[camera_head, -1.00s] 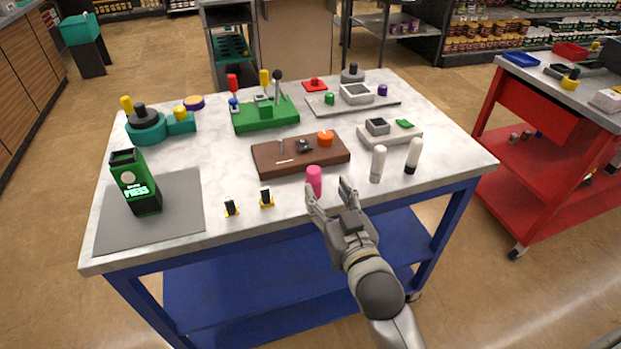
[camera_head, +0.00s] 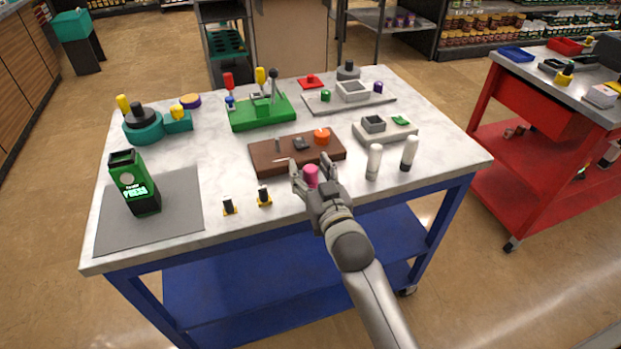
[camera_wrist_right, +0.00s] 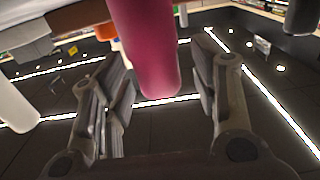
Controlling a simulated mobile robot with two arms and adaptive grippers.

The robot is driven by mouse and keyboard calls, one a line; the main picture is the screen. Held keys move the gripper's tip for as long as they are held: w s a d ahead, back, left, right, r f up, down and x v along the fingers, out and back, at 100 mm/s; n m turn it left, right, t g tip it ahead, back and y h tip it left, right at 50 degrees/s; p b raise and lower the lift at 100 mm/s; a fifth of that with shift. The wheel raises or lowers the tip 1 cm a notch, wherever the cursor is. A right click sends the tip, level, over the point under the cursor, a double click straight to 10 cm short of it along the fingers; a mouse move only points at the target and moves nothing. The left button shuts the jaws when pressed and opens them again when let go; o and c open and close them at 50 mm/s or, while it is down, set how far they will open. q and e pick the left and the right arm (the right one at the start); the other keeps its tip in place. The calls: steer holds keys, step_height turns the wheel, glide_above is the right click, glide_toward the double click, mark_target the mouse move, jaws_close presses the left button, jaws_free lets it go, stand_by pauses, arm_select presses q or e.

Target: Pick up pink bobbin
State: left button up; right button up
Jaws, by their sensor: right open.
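The pink bobbin (camera_head: 311,174) stands on the worktable near its front edge, in front of the brown block. My right gripper (camera_head: 309,168) is open, with its fingers on either side of the bobbin in the head view. In the right wrist view the pink bobbin (camera_wrist_right: 147,45) appears large between the two spread fingers of the gripper (camera_wrist_right: 165,95). Gaps show on both sides, so the fingers look apart from it. The bobbin's lower part is hidden by the gripper in the head view. My left gripper is not in view.
Two white-capped cylinders (camera_head: 374,160) stand to the right of the gripper. The brown block (camera_head: 265,153) with an orange part lies just behind. Two small black-and-yellow pieces (camera_head: 264,195) are to the left. A green box (camera_head: 134,182) stands on a grey mat (camera_head: 184,216) further left.

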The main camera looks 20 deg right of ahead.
steer(key=shift+c, duration=0.5)
steer(key=c, duration=1)
steer(key=shift+o, duration=0.2)
steer(key=shift+r, duration=0.1)
steer(key=shift+r, duration=0.55)
steer(key=s+d+r+p, duration=0.1)
steer(key=s+r+p, duration=0.3)
steer(key=s+r, duration=0.7)
steer(key=s, duration=0.2)
steer(key=shift+s+d+r+p, duration=0.35)
steer(key=shift+s+d+p, duration=0.05)
